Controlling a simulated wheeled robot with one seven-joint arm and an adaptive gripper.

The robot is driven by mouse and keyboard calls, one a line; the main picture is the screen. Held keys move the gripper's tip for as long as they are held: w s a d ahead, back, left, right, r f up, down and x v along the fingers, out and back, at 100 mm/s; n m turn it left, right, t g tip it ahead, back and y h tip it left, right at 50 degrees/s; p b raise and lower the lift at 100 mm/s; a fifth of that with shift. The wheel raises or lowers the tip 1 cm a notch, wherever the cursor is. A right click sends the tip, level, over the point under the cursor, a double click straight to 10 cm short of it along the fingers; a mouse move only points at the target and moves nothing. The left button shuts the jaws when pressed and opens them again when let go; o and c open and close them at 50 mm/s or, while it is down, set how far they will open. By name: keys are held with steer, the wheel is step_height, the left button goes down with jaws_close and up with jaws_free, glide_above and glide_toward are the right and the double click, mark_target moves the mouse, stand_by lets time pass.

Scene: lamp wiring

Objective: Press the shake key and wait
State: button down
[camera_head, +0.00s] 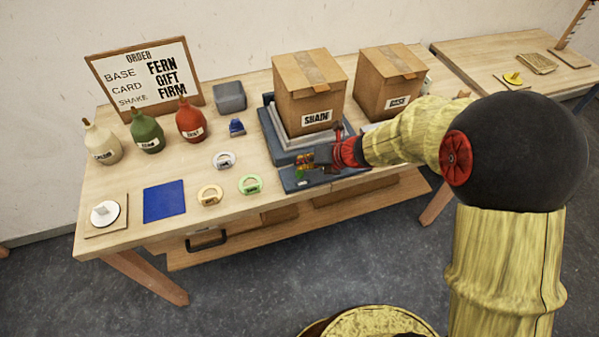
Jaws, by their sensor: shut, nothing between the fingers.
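A dark blue-grey machine (267,120) stands near the middle of the table, with a cardboard box (300,92) labelled SHADE on its grey platform. Its low front part (293,183) carries small coloured patches, red, yellow and green, which may be keys; their lettering is too small to read. My gripper (312,158) is shut and empty, low over this front part, beside the coloured patches. I cannot tell whether its tips touch a key. The gripper and arm hide part of the panel.
An order board (148,78) reads "SHAKE ... FIRM" on one line. A second box (388,82) stands right of the machine. Cream (101,145), green (146,133) and red (190,121) bottles, coloured rings (250,184) and a blue mat (164,202) occupy the left.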

steer(key=shift+f, duration=0.15)
steer(key=shift+f, duration=0.3)
